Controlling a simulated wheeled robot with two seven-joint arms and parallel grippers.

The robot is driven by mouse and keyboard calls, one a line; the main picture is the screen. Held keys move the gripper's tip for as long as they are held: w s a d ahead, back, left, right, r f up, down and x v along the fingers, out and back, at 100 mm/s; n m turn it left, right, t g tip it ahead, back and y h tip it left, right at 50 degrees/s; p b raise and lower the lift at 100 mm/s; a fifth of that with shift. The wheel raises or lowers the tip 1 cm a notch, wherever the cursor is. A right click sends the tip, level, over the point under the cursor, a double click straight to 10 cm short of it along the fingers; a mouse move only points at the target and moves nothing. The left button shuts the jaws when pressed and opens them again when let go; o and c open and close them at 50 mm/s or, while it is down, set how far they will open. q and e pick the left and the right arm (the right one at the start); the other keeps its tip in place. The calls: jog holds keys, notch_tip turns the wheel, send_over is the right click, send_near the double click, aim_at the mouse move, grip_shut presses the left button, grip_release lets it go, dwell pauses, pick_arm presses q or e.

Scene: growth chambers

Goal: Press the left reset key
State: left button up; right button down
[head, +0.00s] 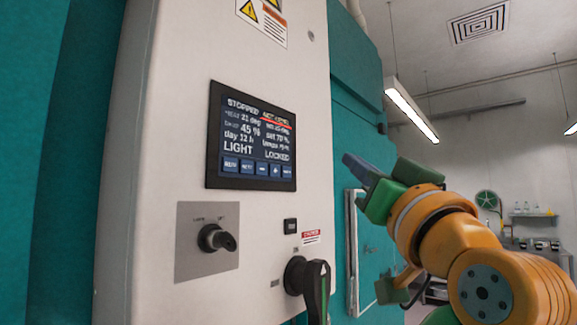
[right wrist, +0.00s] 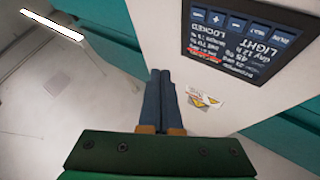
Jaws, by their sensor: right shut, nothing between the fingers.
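A dark touchscreen (head: 252,135) on the white cabinet front shows status text and a row of blue keys (head: 256,169) along its bottom. I cannot read for certain which key is marked reset. The screen shows upside down in the right wrist view (right wrist: 240,50). A small black square button (head: 290,226) sits below the screen's right side; its marking is too small to read. My right gripper (head: 350,162) is right of the screen, fingers pointing left, apart from the panel. In the right wrist view its fingers (right wrist: 160,74) are closed together and empty. My left gripper is out of view.
A key switch (head: 212,238) on a grey plate and a black rotary handle (head: 312,285) project from the cabinet below the screen. Warning labels (head: 263,20) are above. Teal walls stand beside the white cabinet. Open room lies to the right, with a shelf (head: 533,214) far back.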

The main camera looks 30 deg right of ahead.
aim_at(286, 172)
pick_arm(q)
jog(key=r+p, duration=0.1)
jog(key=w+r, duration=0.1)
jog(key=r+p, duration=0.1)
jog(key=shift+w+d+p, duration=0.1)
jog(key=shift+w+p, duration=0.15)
jog(key=shift+p, duration=0.05)
pick_arm(e)
jog(key=w+a, duration=0.2)
jog(key=w, duration=0.8)
jog(key=shift+a+f, duration=0.25)
jog(key=shift+f, duration=0.1)
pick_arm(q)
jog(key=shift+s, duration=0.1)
pick_arm(e)
jog(key=shift+s, duration=0.2)
jog(key=shift+w, duration=0.15)
dwell(0.3)
jog(key=shift+w+a, duration=0.2)
jog(key=shift+w, duration=0.15)
